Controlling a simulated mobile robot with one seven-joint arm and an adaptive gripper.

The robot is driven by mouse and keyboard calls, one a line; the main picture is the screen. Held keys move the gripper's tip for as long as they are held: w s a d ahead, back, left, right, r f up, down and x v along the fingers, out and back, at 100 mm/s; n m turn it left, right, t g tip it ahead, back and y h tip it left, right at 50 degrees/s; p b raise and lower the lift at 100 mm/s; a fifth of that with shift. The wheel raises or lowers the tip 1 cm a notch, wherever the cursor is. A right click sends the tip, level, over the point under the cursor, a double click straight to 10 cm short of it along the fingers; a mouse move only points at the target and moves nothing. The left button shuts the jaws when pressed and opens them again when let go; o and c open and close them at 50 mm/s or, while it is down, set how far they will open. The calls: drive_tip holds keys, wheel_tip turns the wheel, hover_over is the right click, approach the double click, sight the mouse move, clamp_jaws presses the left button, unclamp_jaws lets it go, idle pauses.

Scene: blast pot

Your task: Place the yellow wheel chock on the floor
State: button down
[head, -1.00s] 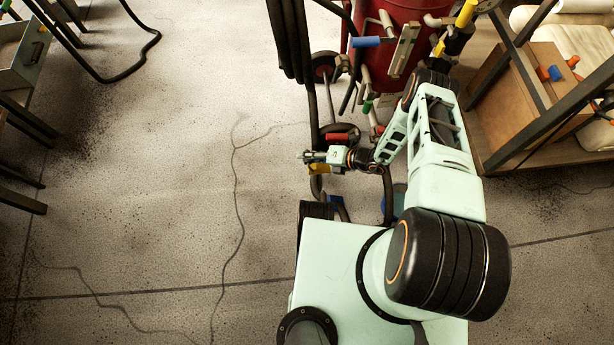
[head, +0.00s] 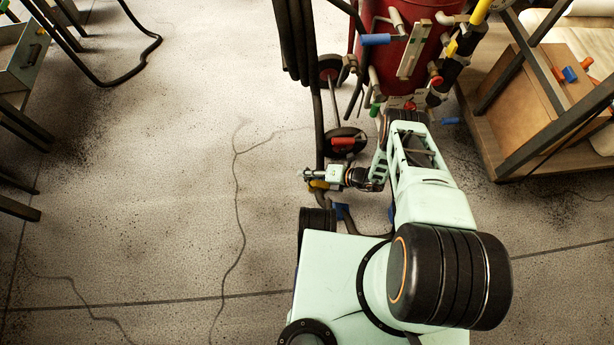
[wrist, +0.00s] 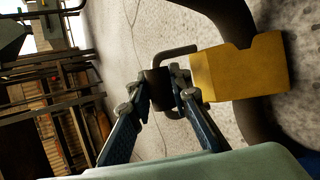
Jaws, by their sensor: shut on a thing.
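The yellow wheel chock (wrist: 240,70) hangs from my gripper (wrist: 165,88), which is shut on the dark grip of its handle in the wrist view. The chock's body lies to the right of the fingers there, in front of the floor and a black hose. In the head view my gripper (head: 308,174) is left of the forearm, and only a small yellow part of the chock (head: 319,184) shows below it. The floor (head: 180,200) is bare to the left. I cannot tell the chock's exact height above the floor.
The red blast pot (head: 405,60) stands at the top on wheels, one wheel (head: 346,141) close above my gripper. Black hoses (head: 318,110) run down beside it. A wooden shelf unit (head: 530,100) is at the right. A metal bench (head: 25,60) is at the left.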

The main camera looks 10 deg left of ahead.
drive_tip(key=c, duration=1.8)
unclamp_jaws()
drive_tip(key=shift+f, duration=0.3)
drive_tip(key=p+v, duration=0.3)
drive_tip(key=v, duration=0.9)
drive_tip(key=shift+p, duration=0.3)
